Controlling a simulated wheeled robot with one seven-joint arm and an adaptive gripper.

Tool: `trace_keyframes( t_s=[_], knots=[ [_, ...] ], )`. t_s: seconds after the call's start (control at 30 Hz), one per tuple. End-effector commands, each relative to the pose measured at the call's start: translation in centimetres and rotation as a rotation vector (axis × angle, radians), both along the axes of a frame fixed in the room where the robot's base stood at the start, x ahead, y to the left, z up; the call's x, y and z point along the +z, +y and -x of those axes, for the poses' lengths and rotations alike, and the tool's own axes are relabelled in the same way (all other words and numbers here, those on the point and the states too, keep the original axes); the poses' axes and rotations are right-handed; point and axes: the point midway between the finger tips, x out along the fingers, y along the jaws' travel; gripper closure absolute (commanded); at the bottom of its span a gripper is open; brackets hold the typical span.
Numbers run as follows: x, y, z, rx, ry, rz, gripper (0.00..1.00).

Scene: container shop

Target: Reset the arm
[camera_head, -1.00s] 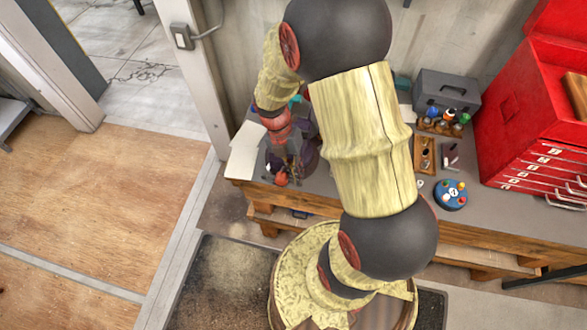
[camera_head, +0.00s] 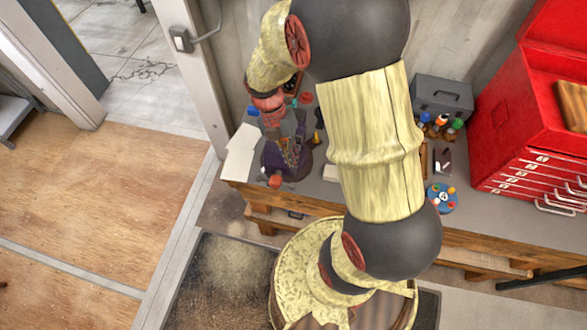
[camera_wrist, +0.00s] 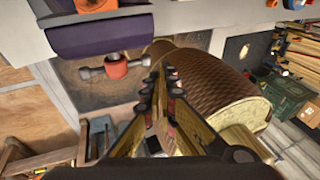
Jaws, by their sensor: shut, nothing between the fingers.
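My arm rises from the base and bends over the workbench (camera_head: 330,195) in the head view. My gripper (camera_wrist: 162,78) shows in the wrist view with its two fingers together and nothing between them. In the head view its fingers are hard to make out against the bench clutter. A purple vise-like tool (camera_head: 283,162) stands on the bench near the wrist. In the wrist view the purple tool (camera_wrist: 100,33) and its orange knob with a grey bar (camera_wrist: 116,67) lie ahead and left of the fingertips, apart from them.
A red tool chest (camera_head: 530,120) and a grey toolbox (camera_head: 440,95) stand on the bench at right. A round blue piece (camera_head: 442,198) lies near its front edge. A wall and door frame (camera_head: 190,70) are close at left. The wooden floor (camera_head: 110,200) is clear.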

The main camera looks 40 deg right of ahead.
Motion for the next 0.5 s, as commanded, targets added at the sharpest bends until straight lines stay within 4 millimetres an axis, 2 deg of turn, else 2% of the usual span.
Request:
trace_keyframes(
  t_s=[0.1,0.2,0.33,0.5],
  knots=[
    [2.3,-0.4,-0.4,0.000,-0.006,0.001,1.00],
    [3.7,-0.7,-0.5,-0.001,-0.004,0.001,1.00],
    [4.9,-0.8,-0.6,0.000,-0.004,0.001,1.00],
    [5.3,-0.9,-0.7,0.001,-0.003,0.000,1.00]
  ],
)
